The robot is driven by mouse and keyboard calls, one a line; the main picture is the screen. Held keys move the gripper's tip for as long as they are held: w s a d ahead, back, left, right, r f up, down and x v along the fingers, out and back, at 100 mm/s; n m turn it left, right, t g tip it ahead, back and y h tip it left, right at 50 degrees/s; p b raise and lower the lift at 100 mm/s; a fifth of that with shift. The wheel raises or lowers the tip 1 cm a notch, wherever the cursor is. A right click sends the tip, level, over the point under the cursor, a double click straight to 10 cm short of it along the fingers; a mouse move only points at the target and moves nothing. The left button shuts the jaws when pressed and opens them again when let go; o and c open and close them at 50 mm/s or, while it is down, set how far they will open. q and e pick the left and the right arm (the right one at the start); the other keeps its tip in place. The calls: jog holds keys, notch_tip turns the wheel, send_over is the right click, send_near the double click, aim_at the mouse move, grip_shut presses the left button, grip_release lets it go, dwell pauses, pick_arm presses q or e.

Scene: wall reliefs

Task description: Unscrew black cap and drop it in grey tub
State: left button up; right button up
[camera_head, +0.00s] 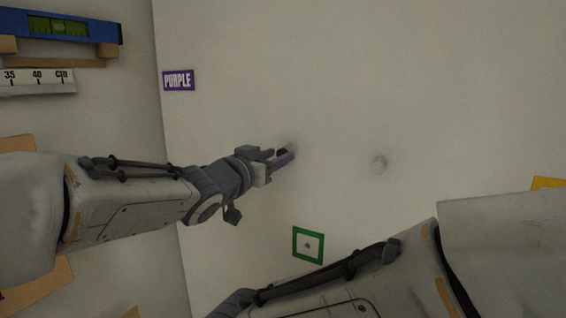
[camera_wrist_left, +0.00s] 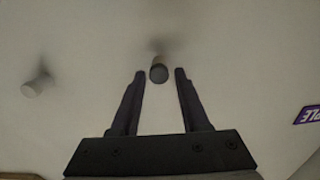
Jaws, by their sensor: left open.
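The black cap (camera_wrist_left: 158,73) sits on a short stub on the pale wall. In the left wrist view it lies between the tips of my left gripper (camera_wrist_left: 159,75), with a gap on each side. In the head view the dark cap (camera_head: 282,152) shows at the fingertips of my left gripper (camera_head: 284,157), partly hidden by them. The left gripper is open and holds nothing. My right arm crosses the lower right of the head view, but its fingers are not visible. No grey tub is in view.
A pale knob (camera_head: 379,164) sticks out of the wall to the right and also shows in the left wrist view (camera_wrist_left: 36,84). A purple label (camera_head: 178,80) and a green square frame (camera_head: 308,245) are on the wall. A blue level (camera_head: 62,27) rests at the upper left.

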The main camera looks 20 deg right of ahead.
pick_arm(q)
grip_shut()
jog(key=n+p, duration=0.1)
jog(key=p, duration=0.1)
jog(key=n+p, duration=0.2)
jog(key=shift+r, duration=0.35)
jog(key=shift+f+n+p, duration=0.15)
jog(key=shift+n+p, duration=0.2)
jog(key=shift+n, duration=0.45)
jog(key=shift+f+n, duration=0.1)
jog(key=shift+n, duration=0.2)
jog(key=shift+f, duration=0.1)
